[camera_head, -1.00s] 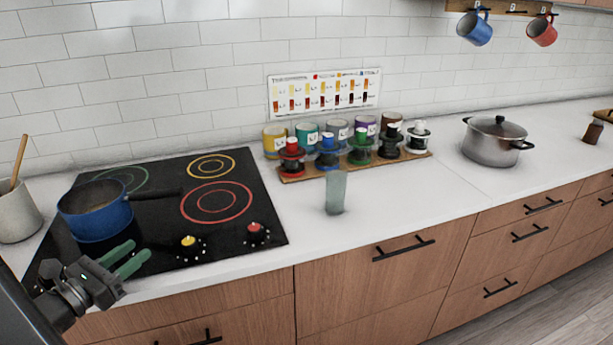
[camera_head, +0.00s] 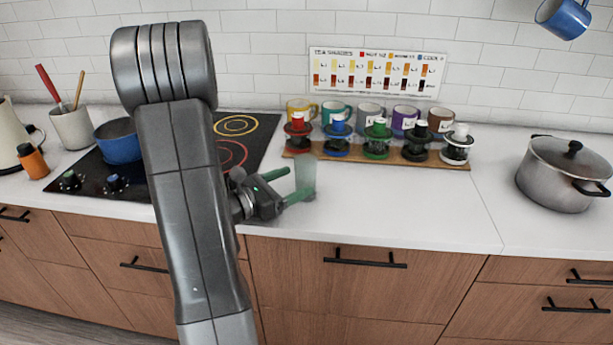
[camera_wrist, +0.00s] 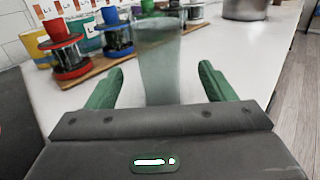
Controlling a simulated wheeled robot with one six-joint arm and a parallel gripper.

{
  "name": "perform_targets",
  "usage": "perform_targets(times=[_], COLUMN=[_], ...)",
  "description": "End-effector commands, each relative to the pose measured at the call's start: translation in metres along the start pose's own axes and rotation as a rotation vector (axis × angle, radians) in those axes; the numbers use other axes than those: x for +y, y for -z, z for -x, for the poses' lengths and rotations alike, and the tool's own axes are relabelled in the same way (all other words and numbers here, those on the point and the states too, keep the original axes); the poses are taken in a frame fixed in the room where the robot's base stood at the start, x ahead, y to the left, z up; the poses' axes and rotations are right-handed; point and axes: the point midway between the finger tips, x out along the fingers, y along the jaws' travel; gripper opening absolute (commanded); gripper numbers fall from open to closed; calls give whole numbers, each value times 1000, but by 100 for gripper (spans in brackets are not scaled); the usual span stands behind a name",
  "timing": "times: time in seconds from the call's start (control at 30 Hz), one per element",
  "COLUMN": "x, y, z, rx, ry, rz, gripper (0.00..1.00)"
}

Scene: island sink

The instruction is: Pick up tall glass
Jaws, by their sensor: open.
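The tall glass (camera_head: 305,172) is clear, greyish-green and upright on the white counter, just right of the stove. In the wrist view the tall glass (camera_wrist: 158,65) stands ahead of my gripper, centred between the fingers. My gripper (camera_head: 285,186) is open, with green fingers pointing right toward the glass at low height. In the wrist view the fingers of my gripper (camera_wrist: 160,85) are spread to either side of the lower glass, with visible gaps. The glass base is hidden behind the gripper body in the wrist view.
A wooden board (camera_head: 330,157) with several coloured brewers and mugs stands behind the glass. A blue pan (camera_head: 119,143) sits on the black stove (camera_head: 262,130) at left. A steel pot (camera_head: 563,175) stands at right. The counter (camera_head: 400,205) in front is clear.

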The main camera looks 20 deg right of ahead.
Motion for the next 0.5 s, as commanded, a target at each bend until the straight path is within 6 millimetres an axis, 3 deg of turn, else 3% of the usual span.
perform_targets(times=[0.33, 0.5], x=[0, 0], y=[1, 4], z=[-20, -42], rx=[1, 0], ry=[2, 4], rz=[1, 1], gripper=[76, 76])
